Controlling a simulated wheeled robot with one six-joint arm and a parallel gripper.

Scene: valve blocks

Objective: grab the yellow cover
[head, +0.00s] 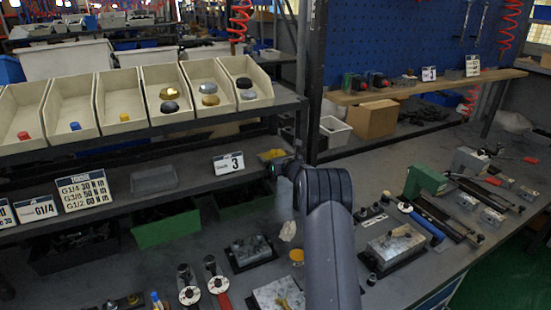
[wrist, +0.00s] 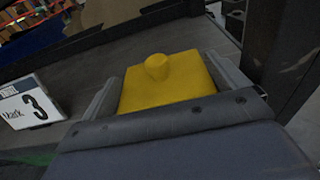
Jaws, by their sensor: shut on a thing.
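The yellow cover (wrist: 165,85) is a flat square piece with a round knob on top, seen large in the wrist view. My gripper (wrist: 172,88) has one finger on each side of it and is shut on it. My gripper is mostly hidden there behind my arm. I cannot tell whether the cover touches the shelf.
Cream bins (head: 155,97) line the shelf above. A dark upright post (head: 310,80) stands close on the right. Valve blocks and tools lie on the bench (head: 340,170) below.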

